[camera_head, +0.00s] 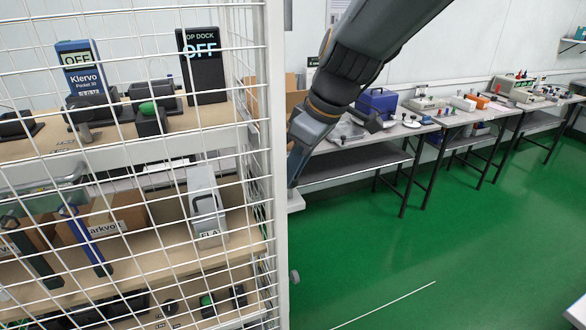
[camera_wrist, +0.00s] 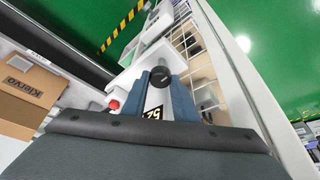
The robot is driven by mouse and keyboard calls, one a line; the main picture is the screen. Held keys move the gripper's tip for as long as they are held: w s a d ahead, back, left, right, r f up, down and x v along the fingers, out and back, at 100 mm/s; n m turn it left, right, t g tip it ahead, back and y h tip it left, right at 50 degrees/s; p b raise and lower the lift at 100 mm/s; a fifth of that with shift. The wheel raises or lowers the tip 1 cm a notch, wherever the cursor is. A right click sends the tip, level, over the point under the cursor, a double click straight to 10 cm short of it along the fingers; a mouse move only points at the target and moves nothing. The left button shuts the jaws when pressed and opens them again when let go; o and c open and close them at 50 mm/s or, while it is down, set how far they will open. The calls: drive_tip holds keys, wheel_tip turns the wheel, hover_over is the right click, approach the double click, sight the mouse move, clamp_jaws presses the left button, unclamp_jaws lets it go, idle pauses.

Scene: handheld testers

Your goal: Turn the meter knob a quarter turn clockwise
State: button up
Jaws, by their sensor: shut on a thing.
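In the wrist view a round black knob (camera_wrist: 160,77) sits between the two blue-grey fingers of my gripper (camera_wrist: 160,84), which is shut on it. A pale body with a dark number label (camera_wrist: 153,112) shows between the fingers below the knob. In the head view my gripper (camera_head: 298,165) points down just right of the cage post, and its fingertips and the knob are hidden or too small to make out. I cannot tell which device carries the held knob.
A wire cage (camera_head: 276,120) stands close beside my arm. Behind it a black dock display (camera_head: 202,62) reads OFF, and a grey case (camera_head: 205,208) stands on the lower shelf. Benches with instruments (camera_head: 375,103) line the wall. The green floor (camera_head: 450,230) is open at right.

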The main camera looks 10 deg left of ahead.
drive_tip(key=shift+m, duration=0.5)
drive_tip(key=shift+t, duration=0.3)
drive_tip(key=o, duration=1.1)
drive_tip(key=shift+c, duration=0.2)
drive_tip(key=v, duration=0.7)
drive_tip(key=shift+r+b, duration=0.4)
drive_tip(key=shift+b, duration=0.05)
